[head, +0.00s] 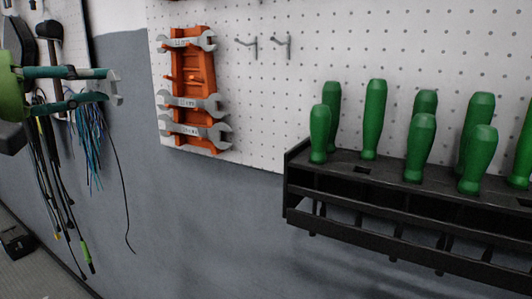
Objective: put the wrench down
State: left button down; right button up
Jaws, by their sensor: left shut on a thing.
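My left gripper (106,86) comes in at the left edge, with its green body partly cut off by the frame. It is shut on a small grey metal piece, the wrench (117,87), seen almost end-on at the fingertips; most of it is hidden. The orange wrench rack (194,82) hangs on the pegboard to the right of the gripper, apart from it. One wrench (188,42) sits at the top of the rack and two more (194,104) (195,131) sit low on it. The slot between shows bare orange pegs. My right gripper is not in view.
A black holder (390,214) with several green-handled tools sticks out from the wall at the right. Two empty hooks (280,44) are on the pegboard. Cables (92,130) hang behind my left gripper. A black object (16,240) lies on the floor at lower left.

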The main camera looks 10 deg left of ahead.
pick_arm(q)
jog(key=w+d+f+m+g+h, duration=0.25)
jog(key=d+f, duration=0.25)
jog(key=f, duration=0.5)
jog(key=w+d+f+m+g+h, duration=0.2)
jog(key=d+f+g, duration=0.15)
jog(key=f, duration=0.65)
jog(key=s+d+f+t, duration=0.1)
jog(key=s+f, duration=0.3)
jog(key=f, duration=0.7)
jog(key=s+d+f, duration=0.1)
jog(key=s+f, duration=0.4)
jog(key=f, duration=0.7)
jog(key=shift+d+n+t+y, duration=0.25)
jog(key=shift+n+t+y, duration=0.1)
jog(key=shift+t, duration=0.05)
jog(key=shift+f, duration=0.1)
